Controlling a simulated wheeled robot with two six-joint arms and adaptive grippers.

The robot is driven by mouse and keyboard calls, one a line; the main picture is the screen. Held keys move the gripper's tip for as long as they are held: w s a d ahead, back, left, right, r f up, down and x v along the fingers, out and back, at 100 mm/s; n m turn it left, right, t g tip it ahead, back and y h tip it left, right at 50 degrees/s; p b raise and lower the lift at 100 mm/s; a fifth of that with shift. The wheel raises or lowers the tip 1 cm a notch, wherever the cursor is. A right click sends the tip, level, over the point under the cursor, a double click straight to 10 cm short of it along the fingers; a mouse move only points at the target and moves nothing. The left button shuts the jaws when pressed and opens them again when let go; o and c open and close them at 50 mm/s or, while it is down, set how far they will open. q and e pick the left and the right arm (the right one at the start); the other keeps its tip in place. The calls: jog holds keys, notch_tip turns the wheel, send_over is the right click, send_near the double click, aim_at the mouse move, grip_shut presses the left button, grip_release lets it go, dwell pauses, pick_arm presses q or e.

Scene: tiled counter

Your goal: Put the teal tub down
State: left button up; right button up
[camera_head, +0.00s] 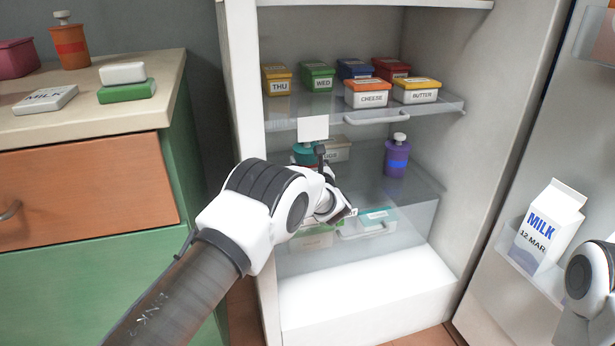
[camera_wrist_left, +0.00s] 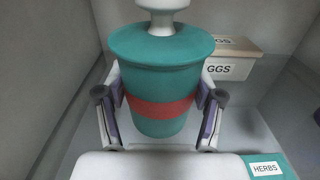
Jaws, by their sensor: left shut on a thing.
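The teal tub (camera_wrist_left: 160,75) has a red band and a white knob on its lid. It stands upright between the two fingers of my left gripper (camera_wrist_left: 160,112), which is shut on it at the band. In the head view the tub (camera_head: 304,154) is mostly hidden behind my left arm, inside the fridge above the middle glass shelf (camera_head: 362,192). I cannot tell whether its base touches the shelf. My right arm shows only in part at the right edge; its gripper is out of view.
An eggs box (camera_head: 338,150) is just right of the tub, and it also shows in the left wrist view (camera_wrist_left: 238,62). A purple bottle (camera_head: 397,158) stands further right. Several labelled boxes fill the upper shelf (camera_head: 440,104). A milk carton (camera_head: 548,226) stands in the door.

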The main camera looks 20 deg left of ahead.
pick_arm(q)
notch_tip(320, 180, down, 3)
jog(key=shift+b, duration=0.55)
jog(key=shift+r, duration=0.15)
jog(key=o, duration=1.4)
jog(key=shift+c, duration=0.2)
pick_arm(e)
jog(key=shift+f, duration=0.9)
pick_arm(q)
jog(key=shift+s+d+p, duration=0.1)
jog(key=shift+d+p, duration=0.05)
jog(key=shift+p, duration=0.15)
jog(key=p+v, duration=0.4)
jog(key=v, duration=0.7)
jog(key=shift+s+d+r+p, duration=0.1)
jog(key=shift+s+p, duration=0.15)
jog(key=shift+p, duration=0.1)
jog(key=shift+s, duration=0.1)
pick_arm(e)
notch_tip(320, 180, up, 5)
